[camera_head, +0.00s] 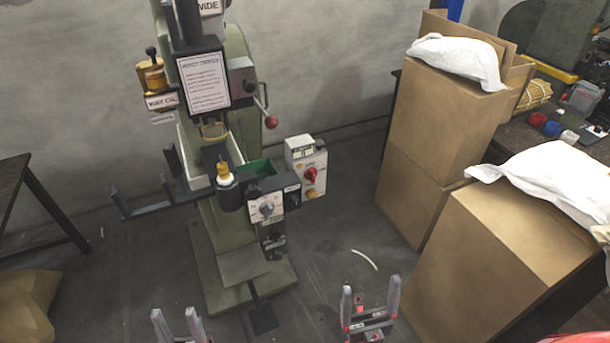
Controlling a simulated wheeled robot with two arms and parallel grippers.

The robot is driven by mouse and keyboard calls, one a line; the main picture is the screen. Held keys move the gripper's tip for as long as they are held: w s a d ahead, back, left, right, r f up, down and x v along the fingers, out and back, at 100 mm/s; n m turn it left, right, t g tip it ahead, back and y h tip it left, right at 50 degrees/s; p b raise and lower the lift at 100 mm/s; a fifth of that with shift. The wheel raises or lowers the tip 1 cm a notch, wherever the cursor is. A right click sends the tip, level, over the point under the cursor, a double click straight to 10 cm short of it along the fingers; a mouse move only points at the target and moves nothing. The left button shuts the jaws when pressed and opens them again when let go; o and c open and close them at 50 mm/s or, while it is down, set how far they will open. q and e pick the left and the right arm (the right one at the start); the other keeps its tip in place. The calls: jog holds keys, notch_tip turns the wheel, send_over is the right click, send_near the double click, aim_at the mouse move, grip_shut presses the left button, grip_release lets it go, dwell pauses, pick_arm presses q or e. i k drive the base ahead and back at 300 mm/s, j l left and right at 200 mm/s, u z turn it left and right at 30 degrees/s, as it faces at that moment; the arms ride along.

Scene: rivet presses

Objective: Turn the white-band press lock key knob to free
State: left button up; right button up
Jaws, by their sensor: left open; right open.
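A green rivet press (240,260) stands on the floor left of centre. Its black post with a gold top carries a white band (225,180). A grey round knob (266,208) sits on a small white panel at the press front, beside a dark box; its markings are too small to read. My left gripper (178,318) is open and empty at the bottom edge, below and left of the knob. My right gripper (370,292) is open and empty, below and right of the knob. Both are apart from the press.
A white control box (308,165) with a red knob and a red-ball lever (271,122) stick out on the press's right. A dark fork-like bracket (150,205) juts left. Cardboard boxes (430,150) with white bags crowd the right. A dark table (15,185) stands left.

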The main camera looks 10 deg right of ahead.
aim_at(311, 193)
jog(key=i+l+z, duration=0.1)
jog(key=i+l, duration=0.5)
jog(key=i, duration=0.2)
